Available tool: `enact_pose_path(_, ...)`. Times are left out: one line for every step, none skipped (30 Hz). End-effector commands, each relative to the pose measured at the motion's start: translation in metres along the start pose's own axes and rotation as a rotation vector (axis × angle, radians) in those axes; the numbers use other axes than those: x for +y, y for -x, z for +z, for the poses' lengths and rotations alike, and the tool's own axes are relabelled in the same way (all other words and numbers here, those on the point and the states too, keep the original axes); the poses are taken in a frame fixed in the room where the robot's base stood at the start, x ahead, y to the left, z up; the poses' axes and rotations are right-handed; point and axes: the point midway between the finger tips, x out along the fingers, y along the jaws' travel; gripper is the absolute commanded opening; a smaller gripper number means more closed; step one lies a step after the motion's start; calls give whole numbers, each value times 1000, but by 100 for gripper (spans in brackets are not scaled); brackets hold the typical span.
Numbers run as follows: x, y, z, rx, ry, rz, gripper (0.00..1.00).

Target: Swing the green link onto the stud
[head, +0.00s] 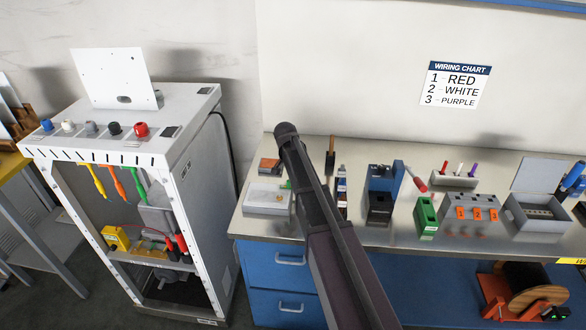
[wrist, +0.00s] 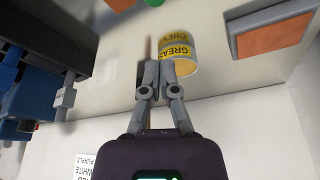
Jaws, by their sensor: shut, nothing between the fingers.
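A small green piece (head: 287,184), likely the green link, shows at the right end of a pale flat block (head: 264,197) on the bench. My arm partly covers that spot in the head view. In the wrist view only a bit of green (wrist: 152,3) shows at the top edge. I cannot make out the stud. My gripper (wrist: 165,66) is shut and empty, its fingertips close together in front of a yellow-and-white grease can (wrist: 178,48). The gripper is apart from the green piece. In the head view my own arm hides the gripper.
An orange-topped block (head: 269,165) stands behind the pale block. A brown stick (wrist: 148,48) stands beside the grease can. Right of my arm are blue-and-black fixtures (head: 381,190), a green block (head: 426,215) and an open grey box (head: 537,214). A wall rises behind the bench.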

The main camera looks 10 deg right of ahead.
Motion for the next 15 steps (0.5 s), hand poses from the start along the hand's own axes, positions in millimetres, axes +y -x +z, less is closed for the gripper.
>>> enact_pose_path(0,-8,1,0,0,0,0)
enact_pose_path(0,-11,1,0,0,0,0)
enact_pose_path(0,-14,1,0,0,0,0)
enact_pose_path(0,-17,1,0,0,0,0)
enact_pose_path(0,-19,1,0,0,0,0)
enact_pose_path(0,-22,1,0,0,0,0)
enact_pose_path(0,-25,1,0,0,0,0)
enact_pose_path(0,-27,1,0,0,0,0)
enact_pose_path(0,-31,1,0,0,0,0)
enact_pose_path(0,-33,1,0,0,0,0)
enact_pose_path(0,-35,1,0,0,0,0)
enact_pose_path(1,-35,3,0,1,0,0)
enact_pose_path(1,-30,9,0,2,-1,0)
enact_pose_path(2,-28,13,0,1,-1,0)
enact_pose_path(2,-26,18,0,1,0,0)
